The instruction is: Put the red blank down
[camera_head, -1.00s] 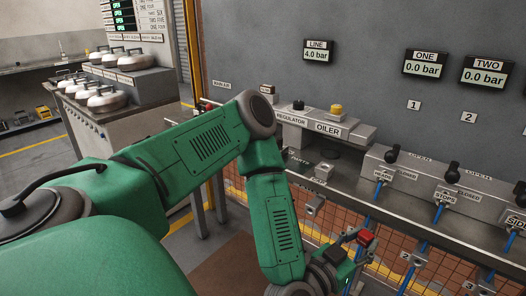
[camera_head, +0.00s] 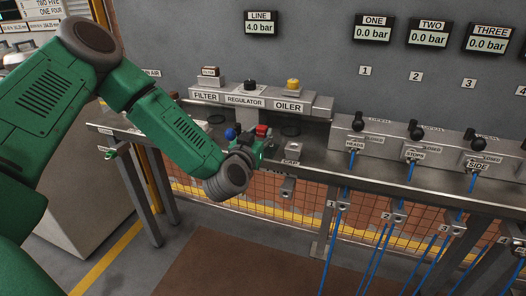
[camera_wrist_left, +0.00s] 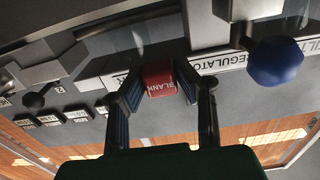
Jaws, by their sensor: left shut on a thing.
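The red blank (camera_head: 262,130) is a small red block. In the left wrist view the red blank (camera_wrist_left: 160,77), lettered BLANK, sits between the two dark fingers of my left gripper (camera_wrist_left: 158,88), which is shut on it. In the head view my left gripper (camera_head: 258,146) is at the steel bench, in front of the regulator (camera_head: 245,100) and oiler (camera_head: 290,106). The gripper hides part of the bench there. I cannot tell whether the blank touches the bench. My right gripper is not in view.
A blue ball (camera_head: 230,133) is close beside the gripper; it also shows in the left wrist view (camera_wrist_left: 275,63). A small grey block (camera_head: 292,149) is to the right on the bench (camera_head: 322,160). Valves with black knobs and blue hoses line the right side.

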